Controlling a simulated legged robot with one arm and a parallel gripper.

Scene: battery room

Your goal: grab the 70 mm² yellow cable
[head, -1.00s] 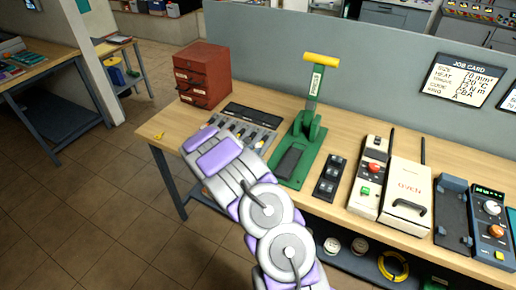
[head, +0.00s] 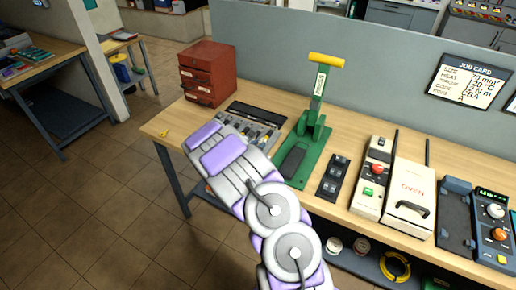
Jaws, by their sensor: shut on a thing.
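My gripper (head: 203,136) is seen from behind and above at the end of my white and purple arm. It is at the left part of the bench, over the near left side of a dark tray (head: 264,111) with several slots and short pieces. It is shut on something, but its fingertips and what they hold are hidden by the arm. I cannot make out the 70 mm² yellow cable for certain. A small yellow piece (head: 164,134) lies near the bench's left edge. A yellow coil (head: 396,266) is on the lower shelf.
A red drawer cabinet (head: 207,73) stands behind the tray. A green press with a yellow handle (head: 326,61) stands to the right, then a dark block (head: 333,178) and a white oven (head: 410,195). A job card (head: 469,80) reading 70 mm² hangs on the partition.

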